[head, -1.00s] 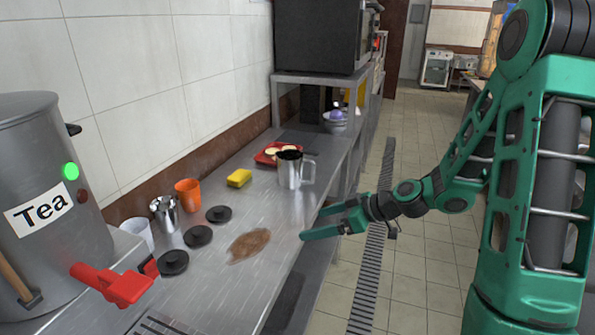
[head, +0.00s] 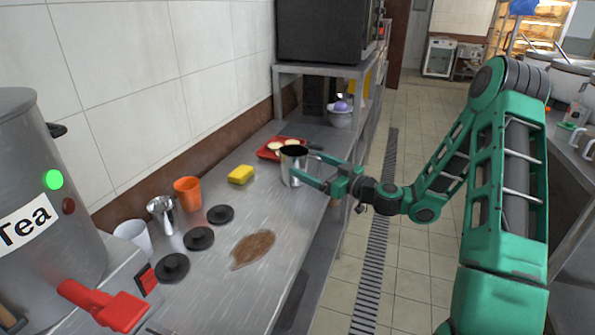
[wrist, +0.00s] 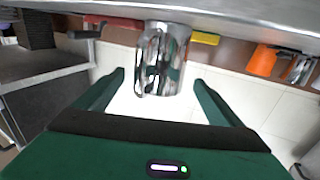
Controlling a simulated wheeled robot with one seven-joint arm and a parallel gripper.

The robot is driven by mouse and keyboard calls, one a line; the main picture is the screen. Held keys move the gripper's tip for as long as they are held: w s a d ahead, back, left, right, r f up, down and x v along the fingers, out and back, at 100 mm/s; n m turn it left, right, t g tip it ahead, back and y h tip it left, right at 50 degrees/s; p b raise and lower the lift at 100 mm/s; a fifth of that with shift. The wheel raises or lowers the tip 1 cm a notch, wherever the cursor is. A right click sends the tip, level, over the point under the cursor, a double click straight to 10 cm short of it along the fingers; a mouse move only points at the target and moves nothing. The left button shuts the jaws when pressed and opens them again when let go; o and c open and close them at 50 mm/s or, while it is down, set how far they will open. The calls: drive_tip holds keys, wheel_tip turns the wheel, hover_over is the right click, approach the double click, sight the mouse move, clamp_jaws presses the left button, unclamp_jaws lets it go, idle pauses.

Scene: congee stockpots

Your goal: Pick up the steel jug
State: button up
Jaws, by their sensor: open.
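The steel jug (head: 291,164) stands upright on the steel counter, in front of a red tray. My gripper (head: 312,171) is open at the jug's right side, with its fingers pointing at it. In the wrist view the jug (wrist: 165,55) stands ahead, roughly centred between the two spread fingers of my gripper (wrist: 158,82). Its handle is partly hidden by the gripper in the head view. I cannot tell whether a finger touches the jug.
The red tray (head: 268,153) with pale round items lies just behind the jug. A yellow sponge (head: 240,174), orange cup (head: 187,192), black lids (head: 199,238) and a brown spill (head: 252,248) lie nearer. A tea urn (head: 45,190) stands left. The counter's right edge is close.

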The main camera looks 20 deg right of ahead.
sight(305, 163)
drive_tip(key=shift+x, duration=2.95)
drive_tip(key=shift+s, duration=0.1)
drive_tip(key=c, duration=1.3)
